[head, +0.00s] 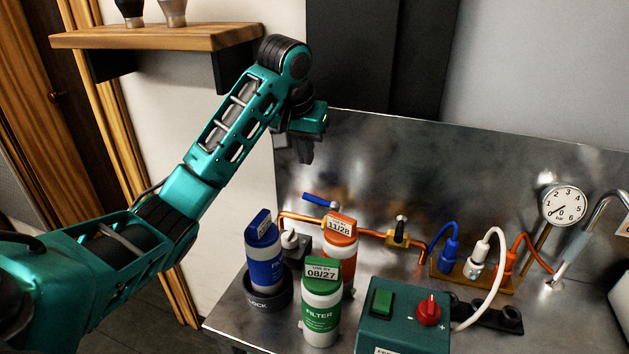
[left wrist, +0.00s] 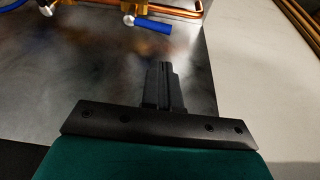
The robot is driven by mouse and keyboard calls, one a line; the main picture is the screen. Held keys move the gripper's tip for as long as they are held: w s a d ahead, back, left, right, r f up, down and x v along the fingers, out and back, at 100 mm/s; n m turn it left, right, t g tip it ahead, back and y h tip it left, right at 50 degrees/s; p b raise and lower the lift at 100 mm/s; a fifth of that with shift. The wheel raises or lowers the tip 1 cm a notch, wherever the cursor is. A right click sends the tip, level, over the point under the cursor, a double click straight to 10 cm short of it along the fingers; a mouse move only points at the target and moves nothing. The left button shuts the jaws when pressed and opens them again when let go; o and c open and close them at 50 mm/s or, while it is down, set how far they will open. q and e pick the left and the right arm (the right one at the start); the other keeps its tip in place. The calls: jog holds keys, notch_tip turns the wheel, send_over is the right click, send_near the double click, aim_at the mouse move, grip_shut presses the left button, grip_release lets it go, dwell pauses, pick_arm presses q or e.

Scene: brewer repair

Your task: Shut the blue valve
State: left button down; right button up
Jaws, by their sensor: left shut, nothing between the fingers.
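The blue valve's lever handle (head: 319,200) sits above the copper pipe (head: 302,217) at the back left of the metal bench. In the head view the lever slants down to the right, roughly along the pipe. The blue handle also shows near the top of the left wrist view (left wrist: 153,25), beside a brass fitting. My right gripper is not in view.
A blue bottle (head: 265,268), an orange bottle (head: 341,245) and a green filter bottle (head: 322,310) stand in front of the pipe. A green control box (head: 405,320) with a red knob is to their right. A metal backsplash (head: 480,165) rises behind. A wooden shelf (head: 160,38) is upper left.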

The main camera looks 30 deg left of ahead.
aim_at(320, 201)
pick_arm(q)
jog(key=shift+f, duration=0.1)
jog(key=x, duration=1)
